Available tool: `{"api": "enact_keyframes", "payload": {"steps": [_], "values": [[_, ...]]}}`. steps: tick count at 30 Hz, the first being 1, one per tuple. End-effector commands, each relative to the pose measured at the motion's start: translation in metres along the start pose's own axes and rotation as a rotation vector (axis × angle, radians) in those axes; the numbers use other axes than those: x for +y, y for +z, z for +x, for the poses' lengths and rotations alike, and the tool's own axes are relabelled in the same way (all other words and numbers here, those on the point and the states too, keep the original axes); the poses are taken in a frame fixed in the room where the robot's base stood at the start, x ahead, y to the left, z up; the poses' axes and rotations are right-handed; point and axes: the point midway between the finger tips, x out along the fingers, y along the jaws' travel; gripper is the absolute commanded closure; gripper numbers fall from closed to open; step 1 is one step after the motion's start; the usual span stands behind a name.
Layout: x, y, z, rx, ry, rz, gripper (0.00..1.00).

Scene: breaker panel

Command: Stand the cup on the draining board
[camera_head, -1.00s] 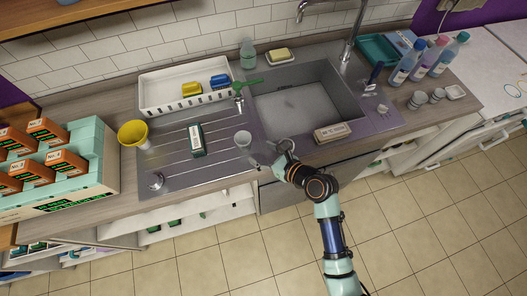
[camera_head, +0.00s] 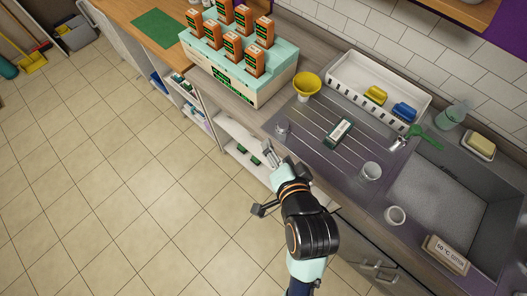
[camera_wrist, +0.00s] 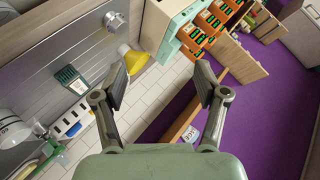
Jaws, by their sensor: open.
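On the draining board are a dark green box (camera_head: 340,131) and a small metal fitting (camera_head: 283,129). A yellow funnel-like bowl (camera_head: 306,86), a white rack (camera_head: 378,88) with sponges and a teal stand of orange boxes (camera_head: 250,88) are behind. The sink basin (camera_head: 440,190) is right.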

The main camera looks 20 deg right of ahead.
Motion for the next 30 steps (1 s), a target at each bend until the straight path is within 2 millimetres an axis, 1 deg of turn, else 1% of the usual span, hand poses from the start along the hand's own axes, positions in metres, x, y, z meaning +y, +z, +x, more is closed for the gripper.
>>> {"api": "enact_keyframes", "payload": {"steps": [1,3,6,7,9,11,30], "values": [[-0.037,0.019,-0.008,-0.017,-0.033,-0.252,0.27],[-0.069,0.039,-0.021,-0.019,-0.059,-0.553,0.27],[-0.097,0.057,-0.037,-0.012,-0.085,-0.833,0.27],[-0.102,0.060,-0.040,-0.008,-0.090,-0.884,0.27],[-0.107,0.064,-0.044,-0.004,-0.094,-0.956,0.27],[-0.108,0.065,-0.045,-0.003,-0.095,-0.976,0.27],[-0.107,0.064,-0.044,-0.004,-0.094,-0.972,0.27]]}}
